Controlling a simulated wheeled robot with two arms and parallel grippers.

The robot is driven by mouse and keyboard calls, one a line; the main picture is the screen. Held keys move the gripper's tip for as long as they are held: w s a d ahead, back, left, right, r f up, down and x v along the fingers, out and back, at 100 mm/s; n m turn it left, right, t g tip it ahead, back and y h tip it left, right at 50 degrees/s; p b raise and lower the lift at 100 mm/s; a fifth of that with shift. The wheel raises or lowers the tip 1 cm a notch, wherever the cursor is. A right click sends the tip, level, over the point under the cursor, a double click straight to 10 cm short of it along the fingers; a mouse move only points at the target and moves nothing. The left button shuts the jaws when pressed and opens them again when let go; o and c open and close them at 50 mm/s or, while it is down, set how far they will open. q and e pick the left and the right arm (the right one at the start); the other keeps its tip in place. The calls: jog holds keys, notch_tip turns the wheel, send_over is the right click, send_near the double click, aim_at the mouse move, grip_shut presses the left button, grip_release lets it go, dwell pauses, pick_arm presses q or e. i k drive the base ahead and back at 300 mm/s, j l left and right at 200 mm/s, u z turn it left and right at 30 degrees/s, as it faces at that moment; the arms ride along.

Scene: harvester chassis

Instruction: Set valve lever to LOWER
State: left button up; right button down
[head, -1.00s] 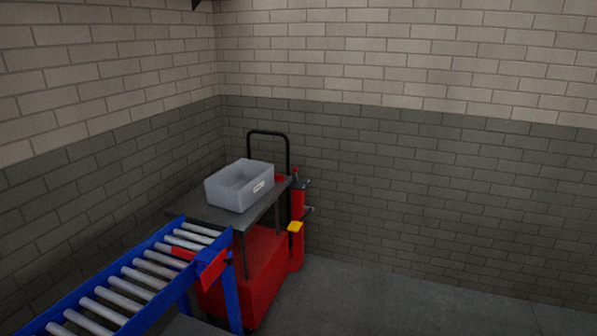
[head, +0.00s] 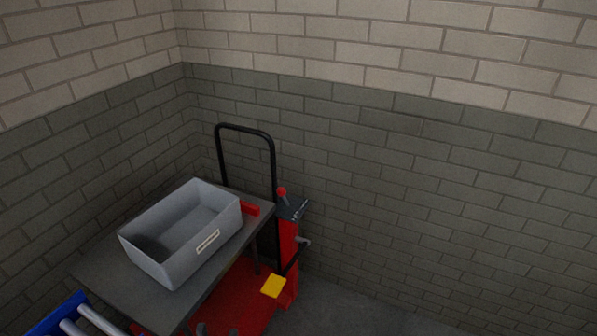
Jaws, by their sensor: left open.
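A red column (head: 287,262) stands behind the right side of the cart. A small lever with a red ball knob (head: 282,192) rises from its dark top and looks roughly upright. It is small here, and I cannot read any LOWER mark. A grey handle (head: 303,240) sticks out from the column's right side, and a yellow pedal (head: 273,286) is low at its front. The two dark fingertips of my left gripper (head: 217,330) just show at the bottom edge, apart and empty, well below and left of the knob. My right gripper is out of view.
A grey bin (head: 211,243) rests on the cart's dark tabletop (head: 105,268). A black hoop handle (head: 219,165) rises behind it, left of the knob. A blue roller conveyor (head: 62,316) is at lower left. Brick walls close the corner; floor is open at lower right.

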aim_at(281, 192)
jog(key=i+l, duration=0.1)
jog(key=i, duration=0.35)
jog(key=i+l, duration=0.15)
jog(key=i, duration=0.3)
